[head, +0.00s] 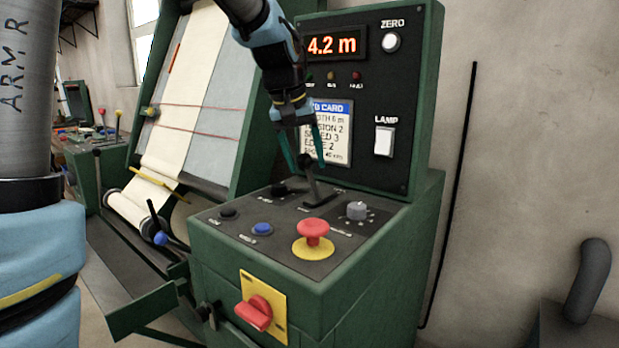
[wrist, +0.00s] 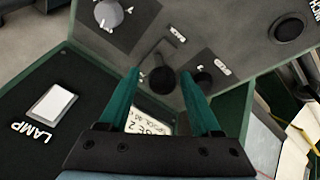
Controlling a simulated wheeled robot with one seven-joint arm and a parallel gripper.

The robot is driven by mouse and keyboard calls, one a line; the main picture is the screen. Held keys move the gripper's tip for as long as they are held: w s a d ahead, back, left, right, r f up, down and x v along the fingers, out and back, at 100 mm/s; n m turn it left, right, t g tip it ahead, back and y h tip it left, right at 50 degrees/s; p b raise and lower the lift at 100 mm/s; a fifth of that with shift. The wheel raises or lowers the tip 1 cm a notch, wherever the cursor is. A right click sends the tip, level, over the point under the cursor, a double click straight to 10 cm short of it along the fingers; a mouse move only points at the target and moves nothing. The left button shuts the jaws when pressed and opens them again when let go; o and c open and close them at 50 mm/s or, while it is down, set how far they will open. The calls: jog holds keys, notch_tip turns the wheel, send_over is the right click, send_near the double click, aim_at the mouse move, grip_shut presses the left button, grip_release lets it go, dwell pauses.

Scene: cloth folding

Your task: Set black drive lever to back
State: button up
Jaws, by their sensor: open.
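The black drive lever (head: 312,186) stands in a slot on the sloping top of the green console, its shaft leaning slightly. Its round black knob shows in the wrist view (wrist: 162,81). My gripper (head: 307,166) comes down from above with its two teal fingers spread. In the wrist view the fingertips (wrist: 160,74) lie on either side of the knob, with gaps visible. I cannot tell exactly how deep the knob sits between them. The lever's position labels are too small to read in the head view.
A red mushroom button (head: 314,231), grey dial (head: 356,210), blue button (head: 262,229) and black knobs surround the lever. Behind it stands a panel with a job card (head: 338,140), a 4.2 m display (head: 333,44) and a white lamp switch (head: 384,141). A red rotary switch (head: 254,313) is in front.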

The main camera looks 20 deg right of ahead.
jog(key=v, duration=0.4)
jog(key=shift+a+r, duration=0.15)
jog(key=shift+r, duration=0.2)
